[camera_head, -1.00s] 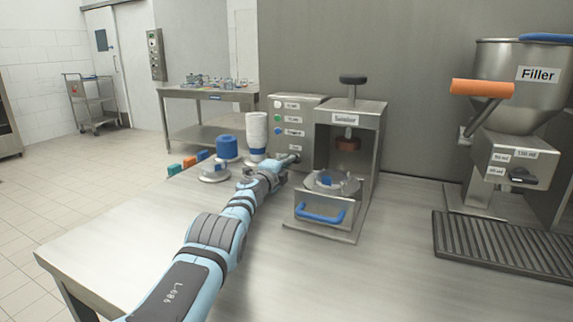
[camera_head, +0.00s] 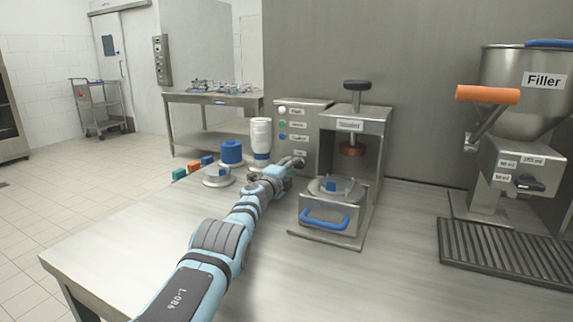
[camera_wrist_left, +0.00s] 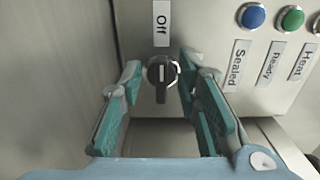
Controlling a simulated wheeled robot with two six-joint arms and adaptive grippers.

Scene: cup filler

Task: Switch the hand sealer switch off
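The hand sealer (camera_head: 349,124) stands on the steel table, with its control box (camera_head: 303,115) on its left. In the left wrist view the black rotary switch (camera_wrist_left: 161,74) is on the panel. Its grip lies along the picture's vertical, in line with the "Off" label (camera_wrist_left: 161,23) above it. My left gripper (camera_wrist_left: 160,78) is open, one finger on each side of the switch. A gap shows on each side, and contact is not clear. In the head view my left gripper (camera_head: 293,165) is small at the box's lower front and partly hides the switch. My right gripper is not in view.
A white bottle (camera_head: 261,134), a blue roll (camera_head: 231,151) and a round metal piece (camera_head: 218,177) stand left of the box. The sealer's drawer with a blue handle (camera_head: 324,221) is right of my arm. The filler (camera_head: 520,110) is farther right.

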